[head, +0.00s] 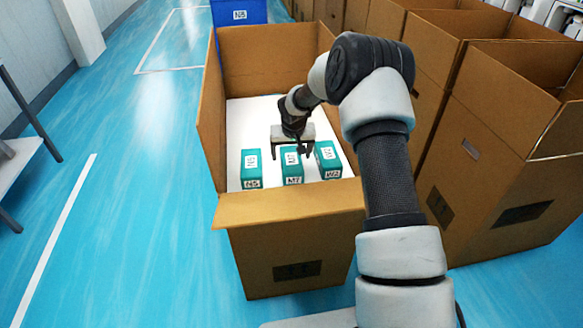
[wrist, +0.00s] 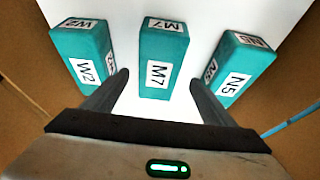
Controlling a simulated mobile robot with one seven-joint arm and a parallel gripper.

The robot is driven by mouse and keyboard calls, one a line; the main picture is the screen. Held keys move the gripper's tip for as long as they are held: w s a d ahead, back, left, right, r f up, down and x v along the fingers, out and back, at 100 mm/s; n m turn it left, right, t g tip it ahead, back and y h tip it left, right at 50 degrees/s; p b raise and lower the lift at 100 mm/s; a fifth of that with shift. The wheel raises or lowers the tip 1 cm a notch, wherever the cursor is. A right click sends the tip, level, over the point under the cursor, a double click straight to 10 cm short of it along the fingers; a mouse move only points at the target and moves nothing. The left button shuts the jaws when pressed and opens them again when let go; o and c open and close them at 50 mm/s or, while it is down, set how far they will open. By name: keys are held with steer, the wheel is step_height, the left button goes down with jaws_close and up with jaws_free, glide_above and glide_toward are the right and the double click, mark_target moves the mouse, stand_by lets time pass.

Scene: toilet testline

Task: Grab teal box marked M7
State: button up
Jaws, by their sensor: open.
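The teal box marked M7 (wrist: 163,48) stands in the middle of a row of three teal boxes, with white labels on two faces. It also shows in the head view (head: 291,172), partly hidden behind my gripper. My gripper (wrist: 159,78) is open and empty over this box. In the wrist view one fingertip appears on each side of M7, with no visible contact. In the head view my gripper (head: 293,151) is above the row; I cannot tell whether its fingertips reach down beside the box.
Teal boxes W2 (wrist: 83,58) and N5 (wrist: 238,68) flank M7 with narrow gaps. All stand on the white floor of an open cardboard carton (head: 290,240), whose walls surround my gripper. More cartons (head: 505,150) stand to the right. A blue bin (head: 240,14) is behind.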

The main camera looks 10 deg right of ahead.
mark_target(291, 159)
steer(key=b+x, duration=0.1)
steer(key=x, duration=0.4)
steer(key=shift+d+f+b, duration=0.1)
steer(key=shift+f+b, duration=0.1)
steer(key=shift+b, duration=0.1)
steer(key=c, duration=1.3)
steer(key=shift+r, duration=0.1)
steer(key=shift+c, duration=0.3)
